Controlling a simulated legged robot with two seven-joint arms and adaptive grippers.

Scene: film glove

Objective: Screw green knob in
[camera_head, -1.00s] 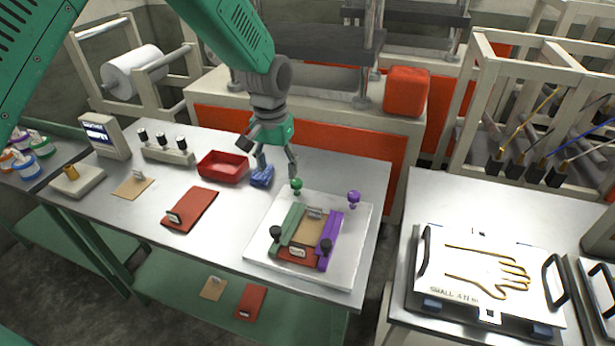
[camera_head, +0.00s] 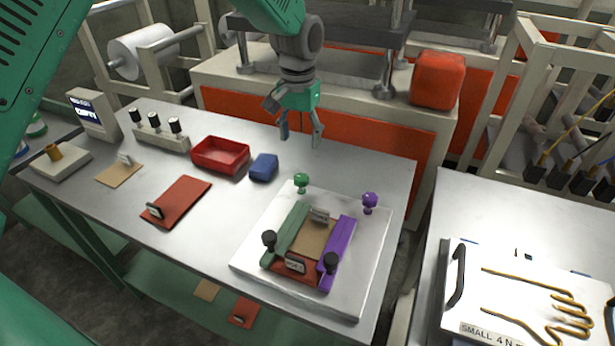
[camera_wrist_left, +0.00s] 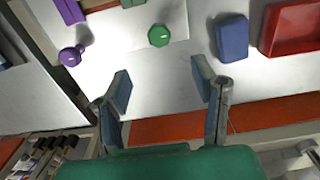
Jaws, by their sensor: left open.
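The green knob (camera_head: 301,181) stands at the back edge of the white plate (camera_head: 255,258), behind the green bar (camera_head: 287,232) of the fixture. My left gripper (camera_head: 300,142) is open and empty, above and behind the green knob, fingers pointing down. In the left wrist view the green knob (camera_wrist_left: 159,36) lies ahead of the two spread fingers (camera_wrist_left: 163,88), apart from them. A purple knob (camera_head: 369,200) stands at the plate's back right, by the purple bar (camera_head: 338,250). My right gripper is not in view.
A blue block (camera_head: 263,167) and a red tray (camera_head: 220,156) lie left of the gripper. Black knobs (camera_head: 269,239) stand at the fixture's front. A red board (camera_head: 177,202) lies on the table further left.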

